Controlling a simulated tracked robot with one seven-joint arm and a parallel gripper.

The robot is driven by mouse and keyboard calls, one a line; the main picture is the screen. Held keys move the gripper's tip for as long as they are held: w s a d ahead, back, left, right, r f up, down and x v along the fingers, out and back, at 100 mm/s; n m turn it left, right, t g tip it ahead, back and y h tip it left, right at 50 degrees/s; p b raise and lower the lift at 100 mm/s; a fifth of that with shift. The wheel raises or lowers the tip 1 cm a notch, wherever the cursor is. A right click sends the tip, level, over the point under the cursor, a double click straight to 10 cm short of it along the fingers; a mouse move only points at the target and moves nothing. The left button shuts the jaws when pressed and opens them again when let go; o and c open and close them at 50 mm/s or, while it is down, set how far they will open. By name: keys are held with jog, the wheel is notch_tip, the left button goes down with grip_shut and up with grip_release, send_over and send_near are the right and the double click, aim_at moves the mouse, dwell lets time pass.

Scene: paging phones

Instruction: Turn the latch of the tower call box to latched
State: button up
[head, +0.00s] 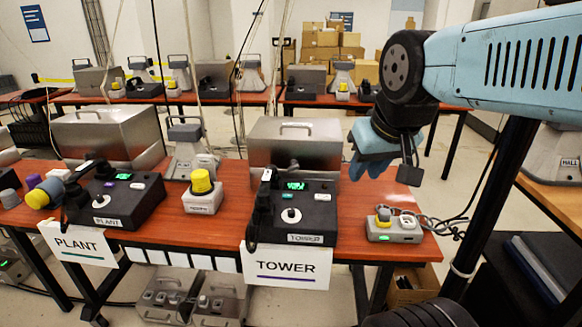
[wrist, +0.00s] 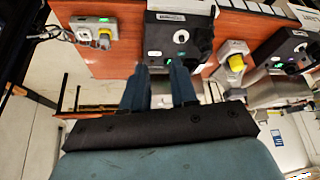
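The black tower console (head: 310,222), labelled TOWER, sits on the red-brown table with a lit green display. It has a round white knob (head: 291,215) on its top face and a black handset (head: 262,205) along its left side. A silver metal case (head: 300,148) with a top handle stands right behind it. My gripper (head: 366,172) is above the table, right of the silver case, fingers pointing down. In the wrist view, the console (wrist: 160,37) and its knob (wrist: 181,36) show beyond my two blue fingers (wrist: 160,68), which are apart with nothing visible between them.
A grey box with a yellow-capped button (head: 384,215) and cable sits right of the console. Left are another yellow-button box (head: 201,192) and the PLANT console (head: 115,203). A TOWER sign (head: 288,268) hangs at the front edge. More tables stand behind.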

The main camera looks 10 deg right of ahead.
jog(key=w+d+f+m+t+h, duration=0.1)
jog(key=w+d+f+m+h, duration=0.15)
jog(key=w, duration=0.85)
jog(key=m+t+y, duration=0.5)
jog(key=y, duration=0.2)
send_near(295, 169)
jog(key=s+d, duration=0.1)
jog(key=s, duration=0.1)
jog(key=s+d, duration=0.2)
jog(key=s, duration=0.1)
jog(key=shift+s+d+r, duration=0.15)
jog(key=shift+s+r, duration=0.15)
jog(key=shift+s, duration=0.05)
jog(key=shift+w+f+m+t+y, duration=0.4)
jog(key=shift+f+m+t+y, duration=0.15)
jog(key=shift+m+t+y, duration=0.4)
jog(key=x, duration=1.4)
jog(key=shift+f, duration=0.1)
jog(key=shift+s, duration=0.1)
grip_shut()
